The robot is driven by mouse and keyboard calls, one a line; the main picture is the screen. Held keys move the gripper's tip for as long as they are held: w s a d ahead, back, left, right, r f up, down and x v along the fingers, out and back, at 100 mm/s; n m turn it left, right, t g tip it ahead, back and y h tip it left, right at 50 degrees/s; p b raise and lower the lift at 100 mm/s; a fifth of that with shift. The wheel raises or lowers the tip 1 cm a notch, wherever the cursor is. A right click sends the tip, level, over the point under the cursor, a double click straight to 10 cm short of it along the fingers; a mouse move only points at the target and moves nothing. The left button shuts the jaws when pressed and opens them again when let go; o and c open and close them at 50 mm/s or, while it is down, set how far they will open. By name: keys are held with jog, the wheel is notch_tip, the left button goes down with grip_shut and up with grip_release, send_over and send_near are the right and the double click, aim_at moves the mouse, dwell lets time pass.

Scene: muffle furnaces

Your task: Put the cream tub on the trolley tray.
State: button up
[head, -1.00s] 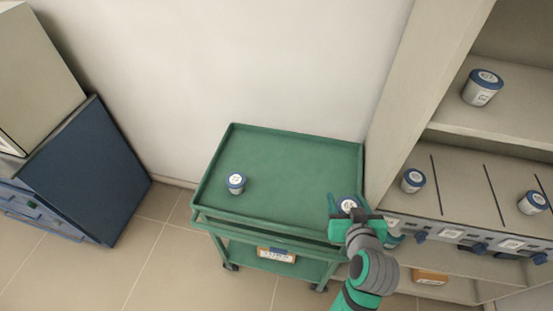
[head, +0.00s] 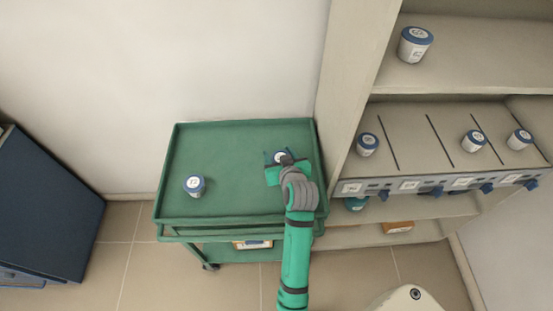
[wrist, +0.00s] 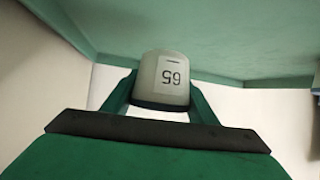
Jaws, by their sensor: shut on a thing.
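My gripper (head: 281,160) is shut on the cream tub (wrist: 165,72) above the right part of the green trolley tray (head: 235,205). In the wrist view the tub sits between the two green fingers. It has a pale body, a dark lid at the picture's bottom, and a white label with an upside-down number.
Another pale tub with a blue lid (head: 194,187) stands on the tray's left part. At the right, a shelf unit (head: 420,165) holds several similar tubs, in marked lanes and on a higher shelf. The tray's middle and back are clear.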

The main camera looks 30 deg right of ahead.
jog(key=shift+w+d+f, duration=0.1)
jog(key=shift+w+f, duration=0.45)
jog(key=shift+f, duration=0.15)
jog(key=shift+w+f, duration=0.2)
jog(key=shift+f, duration=1.5)
jog(key=shift+f, duration=0.15)
jog(key=o, duration=1.1)
jog(key=shift+o, duration=0.2)
jog(key=shift+s+r, duration=0.2)
jog(key=shift+r, duration=0.05)
jog(key=v, duration=1.1)
jog(key=shift+s, duration=0.3)
